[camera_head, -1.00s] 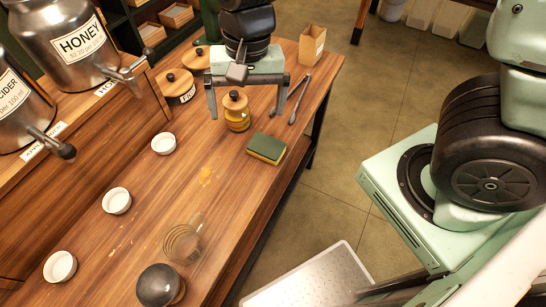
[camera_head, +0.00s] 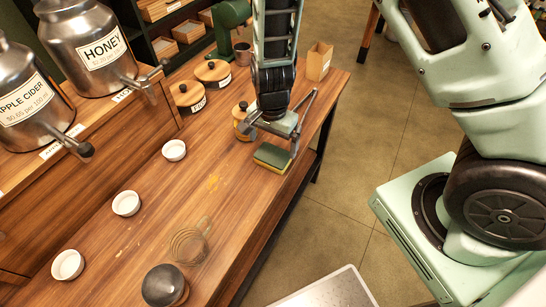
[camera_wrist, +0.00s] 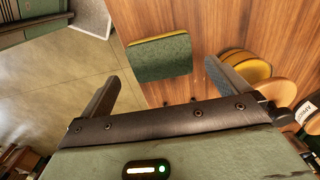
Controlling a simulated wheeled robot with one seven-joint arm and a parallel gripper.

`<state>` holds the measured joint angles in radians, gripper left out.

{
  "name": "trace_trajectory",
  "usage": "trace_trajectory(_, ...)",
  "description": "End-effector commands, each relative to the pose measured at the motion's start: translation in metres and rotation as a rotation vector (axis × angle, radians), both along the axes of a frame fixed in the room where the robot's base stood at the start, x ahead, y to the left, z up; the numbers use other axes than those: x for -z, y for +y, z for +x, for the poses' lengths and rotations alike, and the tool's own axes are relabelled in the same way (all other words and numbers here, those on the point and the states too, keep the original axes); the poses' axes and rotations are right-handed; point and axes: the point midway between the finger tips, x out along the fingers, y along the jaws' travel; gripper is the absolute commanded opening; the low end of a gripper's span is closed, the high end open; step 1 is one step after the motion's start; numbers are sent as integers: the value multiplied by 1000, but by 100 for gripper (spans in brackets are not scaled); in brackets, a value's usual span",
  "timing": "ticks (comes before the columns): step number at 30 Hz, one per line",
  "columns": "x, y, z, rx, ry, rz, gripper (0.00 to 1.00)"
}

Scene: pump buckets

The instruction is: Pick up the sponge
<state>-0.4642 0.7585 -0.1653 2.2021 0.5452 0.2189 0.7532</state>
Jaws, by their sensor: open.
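The sponge (camera_head: 272,157) is a green and yellow block lying flat on the wooden table (camera_head: 215,230) near its right edge, green side up. In the wrist view the sponge (camera_wrist: 161,57) lies ahead of and between the two fingers, with wood showing around it. My gripper (camera_head: 270,143) is open and empty, just above and beside the sponge on its far side. The gripper also shows in the wrist view (camera_wrist: 165,82), its fingers spread wider than the sponge. I cannot tell the exact height of the fingers above the table.
A honey jar (camera_head: 241,120) stands close to my gripper's left finger. Lidded jars (camera_head: 187,96), a wooden box (camera_head: 318,61), white cups (camera_head: 126,203), a glass mug (camera_head: 188,245) and a dark-domed jar (camera_head: 163,285) stand on the table. Metal dispensers (camera_head: 85,45) stand at left.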

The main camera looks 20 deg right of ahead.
Motion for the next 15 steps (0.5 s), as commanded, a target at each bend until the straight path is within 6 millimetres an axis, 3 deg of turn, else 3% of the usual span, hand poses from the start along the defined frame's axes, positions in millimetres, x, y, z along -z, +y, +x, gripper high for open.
trace_trajectory(7, 16, -1, 0, 1, 2, 0, 100)
trace_trajectory(15, 51, -3, 2, -1, 3, 0, 100)
